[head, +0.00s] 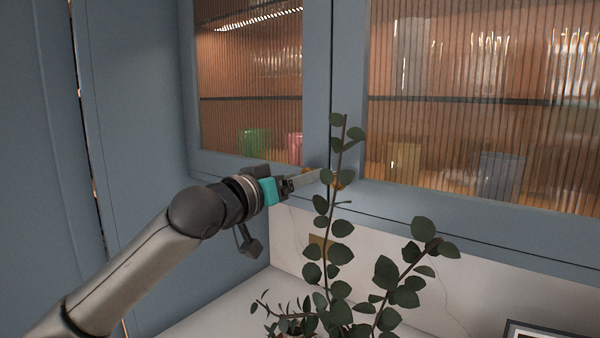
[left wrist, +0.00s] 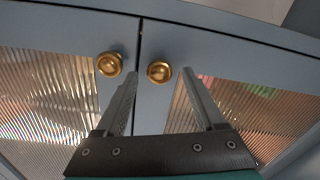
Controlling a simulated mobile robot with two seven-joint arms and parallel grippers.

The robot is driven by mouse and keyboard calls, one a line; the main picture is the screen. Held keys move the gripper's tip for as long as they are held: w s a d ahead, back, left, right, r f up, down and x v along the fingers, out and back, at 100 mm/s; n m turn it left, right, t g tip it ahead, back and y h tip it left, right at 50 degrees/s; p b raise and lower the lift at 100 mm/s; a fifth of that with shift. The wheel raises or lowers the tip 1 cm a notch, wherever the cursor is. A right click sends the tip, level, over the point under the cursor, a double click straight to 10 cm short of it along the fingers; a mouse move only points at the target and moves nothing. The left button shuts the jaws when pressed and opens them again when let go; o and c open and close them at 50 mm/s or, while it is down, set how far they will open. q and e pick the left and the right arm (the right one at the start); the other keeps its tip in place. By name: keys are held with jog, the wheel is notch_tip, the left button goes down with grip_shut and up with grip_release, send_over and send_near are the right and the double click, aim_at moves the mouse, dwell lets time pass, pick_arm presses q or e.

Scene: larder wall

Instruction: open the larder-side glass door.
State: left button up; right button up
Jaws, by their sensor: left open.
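The larder-side glass door (head: 248,165) is the left of two blue-framed, ribbed-glass wall cabinet doors in the head view, and it looks shut. Its brass knob (left wrist: 159,72) shows in the left wrist view between my fingertips. My left gripper (left wrist: 158,78) is open, with one finger on each side of that knob; I cannot tell whether they touch it. In the head view my left gripper (head: 312,177) is at the door's lower right corner and partly hides the knob. The other door (head: 480,203) has its own brass knob (left wrist: 109,65). My right gripper is not in view.
A leafy plant (head: 340,228) rises from the white counter (head: 215,307) in front of the door seam, close to my left fingertips. A tall blue panel (head: 130,150) stands at the left. A dark-framed object (head: 545,330) is at the lower right.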

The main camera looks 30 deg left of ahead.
pick_arm(q)
jog(key=shift+w, duration=0.2)
jog(key=shift+c, duration=0.3)
grip_shut()
dwell(1.1)
